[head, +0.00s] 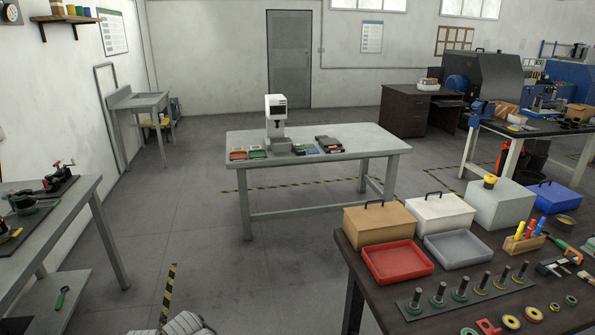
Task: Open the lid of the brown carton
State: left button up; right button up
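The brown carton (379,223) is a tan box with a dark handle on its top. It stands at the back left corner of the dark table at the right, behind a red tray. Its lid looks closed, and its inside is hidden. Neither of my grippers shows in the head view. A pale rounded piece at the bottom edge, left of the middle, looks like part of my own body.
The dark table (372,285) also holds a red tray (397,262), a grey tray (460,248), a white box (442,212), a larger white box, a blue box and a rack of upright pegs. A grey table (385,142) stands behind. Open floor lies left of the dark table.

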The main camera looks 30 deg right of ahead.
aim_at(366, 217)
jog(key=i+z, duration=0.2)
jog(key=z, duration=0.2)
jog(key=i+z, duration=0.2)
jog(key=z, duration=0.2)
jog(key=i+j+z, duration=0.1)
jog(key=z, duration=0.3)
jog(key=i+j+z, duration=0.2)
jog(key=z, duration=0.2)
jog(key=i+j+z, duration=0.2)
jog(key=z, duration=0.25)
jog(key=i+j+z, duration=0.45)
jog(key=j, duration=0.15)
jog(key=j+z, duration=0.2)
jog(key=i+j+z, duration=0.25)
jog(key=j, duration=0.2)
jog(key=k, duration=0.1)
